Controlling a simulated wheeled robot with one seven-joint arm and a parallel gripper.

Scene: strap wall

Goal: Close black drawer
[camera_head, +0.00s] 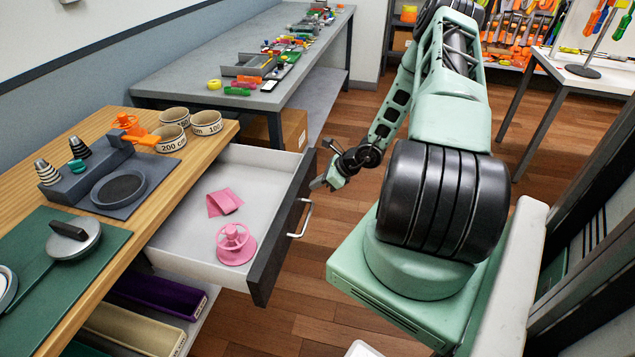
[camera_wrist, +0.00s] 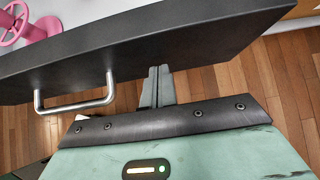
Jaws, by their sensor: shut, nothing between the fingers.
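The black drawer (camera_head: 283,235) is pulled out from under the wooden counter, with its black front facing my arm and a silver bar handle (camera_head: 304,218) on it. The handle also shows in the wrist view (camera_wrist: 75,105). A pink wheel-shaped thing (camera_head: 235,244) and a folded pink piece (camera_head: 223,202) lie inside the white drawer. My gripper (camera_head: 321,184) is at the outer side of the drawer front, toward its far end. In the wrist view my gripper (camera_wrist: 159,72) is shut and empty, its fingertips at the front's edge, right of the handle. I cannot tell whether they touch it.
The wooden counter (camera_head: 212,142) above holds measuring cups, a grey tray and a green mat. Open shelves with a purple bin (camera_head: 160,293) lie below. A long grey table (camera_head: 180,82) stands behind. Wooden floor is free in front of the drawer.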

